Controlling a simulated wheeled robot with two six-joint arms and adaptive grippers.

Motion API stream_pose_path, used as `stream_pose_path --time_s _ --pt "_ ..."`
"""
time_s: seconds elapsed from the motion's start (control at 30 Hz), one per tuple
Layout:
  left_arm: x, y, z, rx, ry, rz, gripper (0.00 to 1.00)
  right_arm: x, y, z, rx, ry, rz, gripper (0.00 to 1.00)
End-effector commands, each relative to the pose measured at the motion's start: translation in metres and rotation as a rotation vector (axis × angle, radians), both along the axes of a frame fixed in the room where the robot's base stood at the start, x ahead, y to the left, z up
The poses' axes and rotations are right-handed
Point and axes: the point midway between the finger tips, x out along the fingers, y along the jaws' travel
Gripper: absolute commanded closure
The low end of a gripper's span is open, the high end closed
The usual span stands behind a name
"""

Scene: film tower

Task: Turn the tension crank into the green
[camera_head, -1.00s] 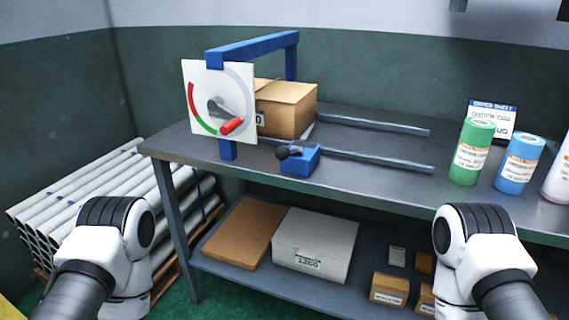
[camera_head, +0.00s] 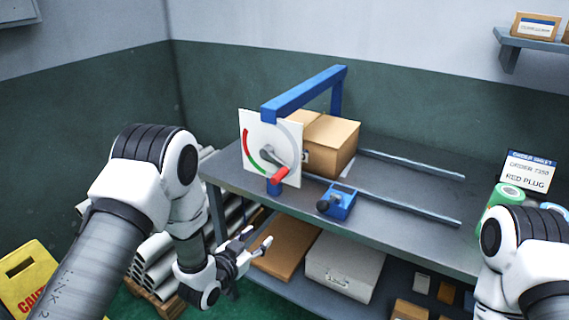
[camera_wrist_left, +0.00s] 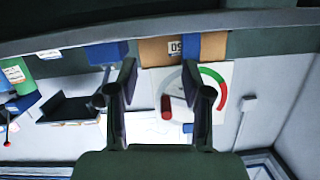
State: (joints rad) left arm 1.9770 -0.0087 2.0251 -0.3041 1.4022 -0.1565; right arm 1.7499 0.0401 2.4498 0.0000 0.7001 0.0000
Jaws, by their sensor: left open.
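The tension crank has a grey arm (camera_head: 269,157) and a red grip (camera_head: 279,175). It sits on a white dial plate (camera_head: 289,137) on a blue frame (camera_head: 305,91). The crank points to the lower right, outside the coloured arc. The arc is red on the left and green at lower left. My left gripper (camera_head: 260,243) is open and empty, below and in front of the dial near the table's front edge. In the left wrist view, the red grip (camera_wrist_left: 166,104) shows between the open fingers (camera_wrist_left: 160,85), farther off. My right gripper is out of view.
A cardboard box (camera_head: 334,145) stands behind the dial. A small blue block with a dark knob (camera_head: 338,203) sits by the rails (camera_head: 412,207). Boxes (camera_head: 344,264) fill the lower shelf. A yellow caution sign (camera_head: 25,278) stands at left.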

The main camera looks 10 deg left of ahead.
Motion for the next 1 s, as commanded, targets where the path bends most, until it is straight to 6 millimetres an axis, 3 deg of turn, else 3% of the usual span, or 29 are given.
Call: stream_pose_path --time_s 0.03,0.1,0.2,0.37,0.7,0.97,1.0 --pt "0.023 -0.008 0.051 -0.002 -0.106 -0.026 0.51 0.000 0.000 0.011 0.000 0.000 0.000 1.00" --pt "0.041 -0.013 0.096 0.000 -0.190 -0.042 0.51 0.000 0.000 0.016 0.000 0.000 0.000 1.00" --pt "0.048 -0.015 0.124 0.004 -0.232 -0.045 0.51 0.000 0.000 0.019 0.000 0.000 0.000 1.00" --pt "0.064 -0.021 0.126 0.005 -0.235 -0.046 0.51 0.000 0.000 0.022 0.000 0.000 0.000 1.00" --pt "0.117 -0.040 0.125 0.004 -0.232 -0.043 0.51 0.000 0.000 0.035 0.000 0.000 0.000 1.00" --pt "0.120 -0.041 0.123 0.004 -0.230 -0.043 0.51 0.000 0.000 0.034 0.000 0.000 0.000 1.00" --pt "0.120 -0.041 0.123 0.004 -0.230 -0.043 0.61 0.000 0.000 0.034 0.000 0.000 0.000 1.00"
